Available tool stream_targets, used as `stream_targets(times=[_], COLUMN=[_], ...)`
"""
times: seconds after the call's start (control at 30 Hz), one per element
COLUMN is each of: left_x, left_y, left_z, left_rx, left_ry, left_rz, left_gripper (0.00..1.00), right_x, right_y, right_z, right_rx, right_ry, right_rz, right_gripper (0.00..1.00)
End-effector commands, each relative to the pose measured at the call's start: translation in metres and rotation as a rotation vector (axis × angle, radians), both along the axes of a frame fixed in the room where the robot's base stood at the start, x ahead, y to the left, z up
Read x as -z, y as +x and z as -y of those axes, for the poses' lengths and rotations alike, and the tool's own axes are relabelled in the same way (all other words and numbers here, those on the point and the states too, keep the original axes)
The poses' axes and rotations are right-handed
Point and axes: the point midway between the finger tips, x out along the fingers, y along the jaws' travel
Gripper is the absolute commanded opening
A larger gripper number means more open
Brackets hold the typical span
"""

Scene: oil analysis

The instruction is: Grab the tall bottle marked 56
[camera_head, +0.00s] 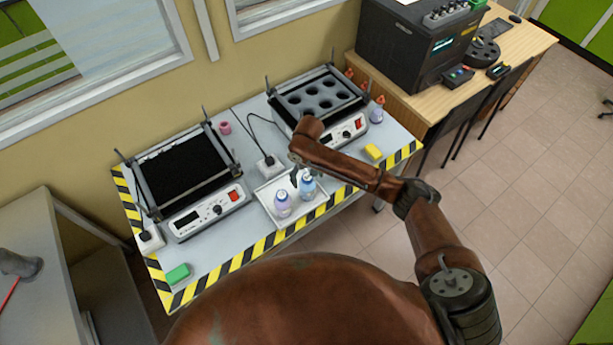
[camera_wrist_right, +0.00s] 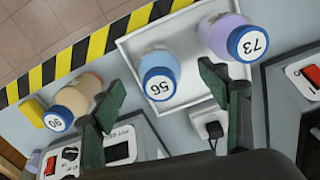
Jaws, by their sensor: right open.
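The bottle marked 56 (camera_wrist_right: 158,78) has a light blue body and a blue-rimmed white cap. It stands in a white tray (camera_wrist_right: 127,45), and in the head view it is the blue bottle (camera_head: 308,188). My right gripper (camera_wrist_right: 162,80) is open, and in the wrist view the bottle shows between its fingers. In the head view the right gripper (camera_head: 297,176) is just behind and above it, partly hidden by my arm. I cannot tell how deep the fingers reach. A purple bottle marked 73 (camera_wrist_right: 232,38) stands beside it in the tray. My left gripper is not in view.
A peach bottle marked 90 (camera_wrist_right: 75,103) stands outside the tray, near a yellow block (camera_head: 373,152). A black-topped device (camera_head: 185,175) and a device with round holes (camera_head: 320,98) flank the tray. A green block (camera_head: 177,274) lies near the striped table edge.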

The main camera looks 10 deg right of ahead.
Motion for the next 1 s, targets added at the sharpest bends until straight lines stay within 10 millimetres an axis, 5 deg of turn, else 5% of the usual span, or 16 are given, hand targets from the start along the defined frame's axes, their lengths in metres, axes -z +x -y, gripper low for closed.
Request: stream_targets(times=[0.47, 0.7, 1.0], left_x=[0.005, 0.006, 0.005], left_y=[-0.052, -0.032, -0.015], left_z=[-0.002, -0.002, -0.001], left_rx=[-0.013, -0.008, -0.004], left_ry=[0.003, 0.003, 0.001], left_rz=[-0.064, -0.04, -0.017], left_gripper=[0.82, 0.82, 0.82], right_x=[0.045, 0.075, 0.078], right_y=[-0.001, 0.001, 0.002], right_z=[0.013, 0.012, 0.011], right_rx=[0.023, 0.02, 0.017], right_ry=[-0.002, -0.001, 0.0], right_rz=[-0.002, -0.001, 0.0], right_gripper=[0.69, 0.69, 0.67])
